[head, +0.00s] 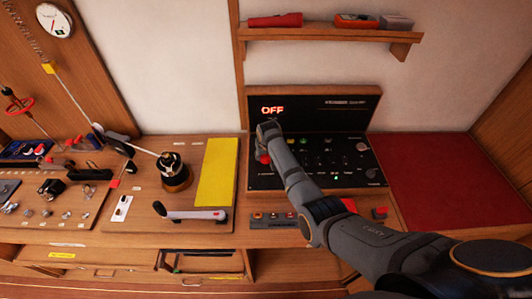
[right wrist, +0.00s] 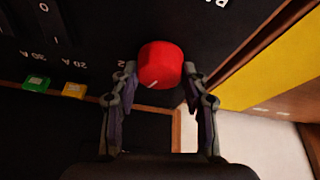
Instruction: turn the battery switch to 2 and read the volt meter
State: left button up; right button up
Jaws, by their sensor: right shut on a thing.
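The battery switch is a red round knob (right wrist: 160,62) on the black panel (head: 312,108). A short white mark shows on its lower side in the right wrist view, and a "2" is printed beside it. Only a little of the red knob (head: 263,159) shows in the head view, under my gripper. My right gripper (right wrist: 160,80) is shut on the knob, one finger at each side; it also shows in the head view (head: 265,146). The panel's display (head: 272,110) reads "OFF" in glowing red. I see no volt reading. My left gripper is not in view.
My right arm covers part of the panel's switches. A yellow board (head: 217,170) lies left of the panel and a dark red mat (head: 430,175) lies right. A shelf (head: 325,33) hangs above. Levers and a winch (head: 174,170) stand on the left bench.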

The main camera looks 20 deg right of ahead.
jog(key=shift+w+m+h, duration=0.1)
jog(key=shift+m+h, duration=0.3)
jog(key=shift+m, duration=0.6)
jog(key=shift+f+m+g+h+b, duration=0.1)
jog(key=shift+m+g+h+b, duration=0.2)
jog(key=shift+m+b, duration=0.5)
jog(key=m+h+b, duration=0.1)
jog(key=m+b, duration=0.1)
jog(key=m, duration=0.1)
jog(key=shift+a+m+g, duration=0.1)
jog(key=shift+m+g, duration=0.2)
jog(key=shift+g, duration=0.1)
jog(key=shift+m+b, duration=0.4)
jog(key=shift+b, duration=0.2)
jog(key=o, duration=1.1)
jog(key=shift+o, duration=0.2)
